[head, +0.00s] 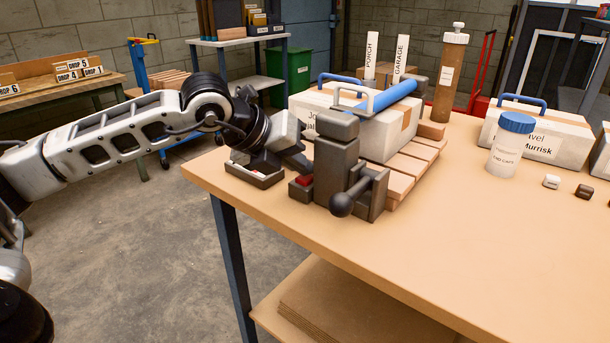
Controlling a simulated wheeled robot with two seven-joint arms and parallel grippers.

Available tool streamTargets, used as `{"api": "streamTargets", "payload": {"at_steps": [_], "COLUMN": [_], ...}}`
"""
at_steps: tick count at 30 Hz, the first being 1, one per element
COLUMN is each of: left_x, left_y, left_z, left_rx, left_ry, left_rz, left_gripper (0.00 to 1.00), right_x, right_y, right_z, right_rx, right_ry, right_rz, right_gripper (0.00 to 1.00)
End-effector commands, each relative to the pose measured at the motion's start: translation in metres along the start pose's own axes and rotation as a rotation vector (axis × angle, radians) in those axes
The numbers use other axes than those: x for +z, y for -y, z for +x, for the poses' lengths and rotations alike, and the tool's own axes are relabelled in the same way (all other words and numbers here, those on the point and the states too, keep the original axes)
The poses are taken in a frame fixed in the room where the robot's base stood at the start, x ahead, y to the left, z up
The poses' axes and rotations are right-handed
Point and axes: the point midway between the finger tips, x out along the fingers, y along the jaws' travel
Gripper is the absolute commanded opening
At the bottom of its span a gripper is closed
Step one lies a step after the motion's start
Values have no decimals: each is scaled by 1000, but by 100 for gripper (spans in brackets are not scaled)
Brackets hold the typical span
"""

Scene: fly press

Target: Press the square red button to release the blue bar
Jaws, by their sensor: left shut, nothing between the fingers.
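The dark grey fly press (336,170) stands at the near left corner of the tan table, with a ball-ended lever (342,204) at its front. The square red button (303,181) sits on a low dark block at the press's left side. The blue bar (394,97) lies across the top of a white box (388,135) behind the press. My left gripper (303,166) is shut and empty, pointing down just above and behind the red button. I cannot tell whether its tips touch the button. My right gripper is not in view.
A small dark open tray (255,175) lies at the table's left edge, below my left wrist. Wooden slats (411,165) lie under the white box. A brown tube (450,75), a blue-capped jar (510,146) and another white box (538,130) stand farther right. The front right tabletop is clear.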

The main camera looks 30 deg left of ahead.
Motion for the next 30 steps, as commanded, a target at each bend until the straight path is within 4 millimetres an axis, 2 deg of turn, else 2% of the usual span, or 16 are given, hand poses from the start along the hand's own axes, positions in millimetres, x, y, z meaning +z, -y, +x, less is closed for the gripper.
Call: {"api": "streamTargets", "payload": {"at_steps": [11, 23, 30], "left_x": [-2, 8, 8], "left_y": [-1, 8, 9], "left_z": [1, -11, -12], "left_rx": [2, 1, 1], "left_ry": [-4, -3, -2], "left_rz": [-1, -1, -1], "left_gripper": [0, 0, 0], "right_x": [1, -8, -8], "right_y": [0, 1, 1], "right_z": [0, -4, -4], "right_rx": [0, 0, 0], "right_ry": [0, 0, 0], "right_rz": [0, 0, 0], "right_gripper": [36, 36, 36]}}
